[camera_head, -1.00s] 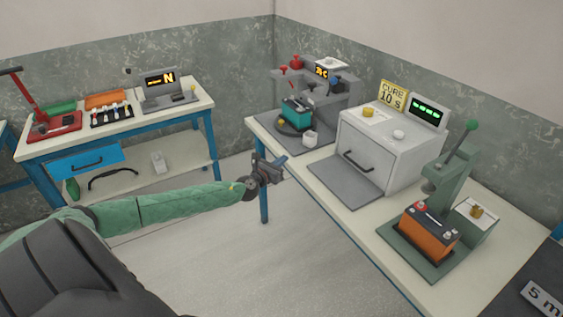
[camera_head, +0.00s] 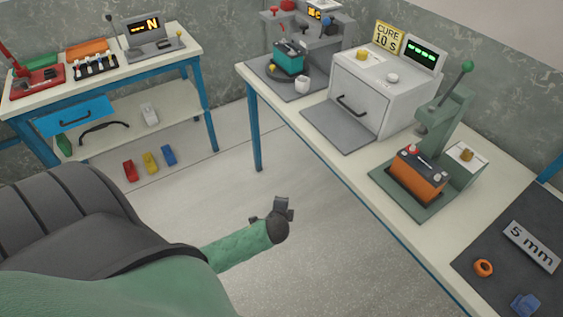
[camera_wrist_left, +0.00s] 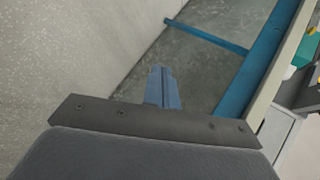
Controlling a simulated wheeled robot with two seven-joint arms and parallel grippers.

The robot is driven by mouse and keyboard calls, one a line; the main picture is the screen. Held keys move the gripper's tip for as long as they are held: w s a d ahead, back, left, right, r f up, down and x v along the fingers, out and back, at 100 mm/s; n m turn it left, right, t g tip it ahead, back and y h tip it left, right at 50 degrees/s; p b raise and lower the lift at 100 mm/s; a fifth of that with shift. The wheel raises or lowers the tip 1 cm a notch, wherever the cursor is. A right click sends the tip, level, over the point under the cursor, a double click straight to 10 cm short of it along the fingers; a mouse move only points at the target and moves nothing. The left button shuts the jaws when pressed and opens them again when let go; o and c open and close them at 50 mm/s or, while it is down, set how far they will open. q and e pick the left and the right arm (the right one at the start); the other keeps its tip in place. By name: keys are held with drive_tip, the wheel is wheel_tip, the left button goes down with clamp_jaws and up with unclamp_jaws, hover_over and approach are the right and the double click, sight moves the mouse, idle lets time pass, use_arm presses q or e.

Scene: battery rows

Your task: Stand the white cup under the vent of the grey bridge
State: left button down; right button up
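My left gripper (camera_head: 284,207) is over the floor in front of that bench, well apart from the cup. In the left wrist view its fingers (camera_wrist_left: 163,88) are together with nothing between them. My right gripper is out of view.
A second bench (camera_head: 190,45) stands at the left.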

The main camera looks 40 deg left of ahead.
use_arm(q)
drive_tip(key=s+d+f+n+g+h, duration=0.2)
drive_tip(key=s+d+n+g+h, duration=0.1)
drive_tip(key=s+d, duration=0.6)
drive_tip(key=s+d+f+n+g+h, duration=0.2)
drive_tip(key=s+d+n+g, duration=0.3)
drive_tip(key=s+d, duration=0.5)
drive_tip(key=s+n, duration=0.2)
drive_tip(key=s, duration=0.2)
drive_tip(key=shift+s+f+n+h, duration=0.15)
drive_tip(key=shift+f+n+h, duration=0.1)
drive_tip(key=shift+n+h, duration=0.15)
